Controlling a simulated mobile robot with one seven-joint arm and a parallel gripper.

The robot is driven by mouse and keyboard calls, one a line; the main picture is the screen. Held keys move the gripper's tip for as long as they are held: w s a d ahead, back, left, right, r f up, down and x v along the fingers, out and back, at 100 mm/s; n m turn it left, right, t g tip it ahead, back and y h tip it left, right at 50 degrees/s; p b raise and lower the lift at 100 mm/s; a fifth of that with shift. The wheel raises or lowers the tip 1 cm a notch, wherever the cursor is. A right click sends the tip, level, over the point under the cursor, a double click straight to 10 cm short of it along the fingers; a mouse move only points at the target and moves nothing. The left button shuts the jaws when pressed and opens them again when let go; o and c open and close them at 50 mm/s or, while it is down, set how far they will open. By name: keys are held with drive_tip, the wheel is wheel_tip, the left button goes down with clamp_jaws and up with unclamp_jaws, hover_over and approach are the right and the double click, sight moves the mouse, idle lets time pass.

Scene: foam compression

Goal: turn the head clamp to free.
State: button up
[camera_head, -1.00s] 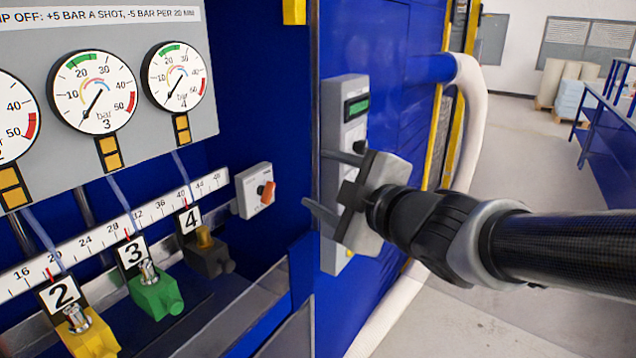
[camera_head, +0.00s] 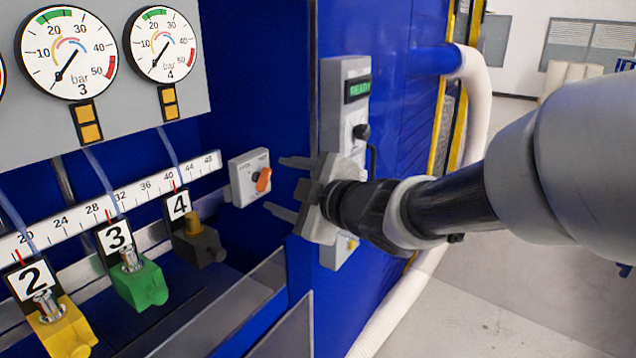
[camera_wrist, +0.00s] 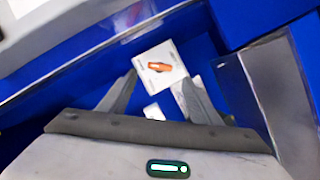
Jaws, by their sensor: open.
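The head clamp switch is an orange knob (camera_head: 263,180) on a small light grey box (camera_head: 240,181) on the blue wall, right of the scale. The knob slants in the head view. It also shows in the wrist view (camera_wrist: 160,67), ahead of my fingers. My gripper (camera_head: 277,186) is open and empty, just right of the box, its two fingers pointing left toward the knob, one higher and one lower. In the wrist view the fingers stand either side below the knob, apart from it. I cannot read the box's labels.
A control panel (camera_head: 345,105) with a green display stands behind my gripper. Numbered clamps, yellow (camera_head: 62,325), green (camera_head: 139,284) and dark (camera_head: 198,247), sit on the rail at left. Gauges hang above. A blue edge lies below my gripper.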

sight(265, 179)
drive_tip(key=x, duration=0.5)
drive_tip(key=shift+w+a+b, duration=0.1)
drive_tip(key=shift+b, duration=0.2)
drive_tip(key=c, duration=1)
drive_tip(key=shift+r+m+p, duration=0.3)
drive_tip(key=shift+r+p, duration=0.1)
drive_tip(key=shift+p, duration=0.7)
drive_tip(key=shift+c, duration=0.2)
drive_tip(key=shift+p, duration=0.7)
drive_tip(key=shift+w+f+m+g+p, duration=0.15)
drive_tip(key=shift+m+g+p, duration=0.3)
drive_tip(key=shift+p, duration=0.25)
drive_tip(key=shift+f, duration=0.15)
